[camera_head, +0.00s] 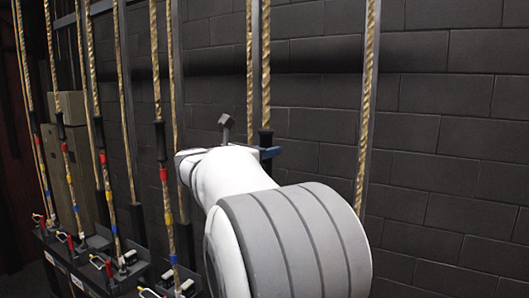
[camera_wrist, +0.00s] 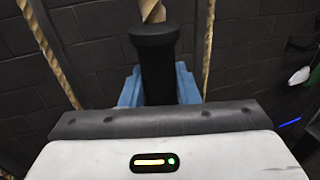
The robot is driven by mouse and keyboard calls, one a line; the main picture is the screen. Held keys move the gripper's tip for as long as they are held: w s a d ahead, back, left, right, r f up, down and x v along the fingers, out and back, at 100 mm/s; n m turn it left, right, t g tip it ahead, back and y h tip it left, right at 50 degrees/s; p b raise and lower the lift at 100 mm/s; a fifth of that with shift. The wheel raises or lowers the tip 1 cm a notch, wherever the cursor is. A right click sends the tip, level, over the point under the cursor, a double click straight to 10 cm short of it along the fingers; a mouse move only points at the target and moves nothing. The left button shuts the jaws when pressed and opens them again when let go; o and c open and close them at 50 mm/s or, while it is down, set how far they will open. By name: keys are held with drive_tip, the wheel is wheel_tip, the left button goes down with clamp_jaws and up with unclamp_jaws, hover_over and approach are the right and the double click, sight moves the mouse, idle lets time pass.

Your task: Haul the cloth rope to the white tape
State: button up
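My gripper (camera_head: 268,152) has blue fingers on either side of a black sleeve (camera_wrist: 157,72) on a tan twisted rope (camera_head: 265,65). In the wrist view, the fingers (camera_wrist: 158,90) sit close against both sides of the sleeve, with no clear gap, so they look shut on it. The rope (camera_wrist: 152,11) comes out of the sleeve's top. My arm hides this rope below the gripper in the head view. I see no white tape on any rope. I cannot tell which rope is the cloth one.
Several other ropes hang to the left, some with black sleeves (camera_head: 161,141) and red, yellow and blue tape bands. Red-handled levers (camera_head: 101,263) line a dark rail below them. Another rope (camera_head: 366,90) hangs close on the right. A dark block wall (camera_head: 450,150) stands behind.

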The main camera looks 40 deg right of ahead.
drive_tip(key=o, duration=0.4)
drive_tip(key=shift+s, duration=0.1)
drive_tip(key=shift+a, duration=0.1)
drive_tip(key=shift+a+f, duration=0.1)
drive_tip(key=shift+a, duration=0.2)
drive_tip(key=a, duration=0.2)
drive_tip(key=a+b, duration=0.1)
drive_tip(key=a, duration=0.1)
drive_tip(key=s+a+b, duration=0.1)
drive_tip(key=a, duration=0.2)
drive_tip(key=shift+d, duration=0.1)
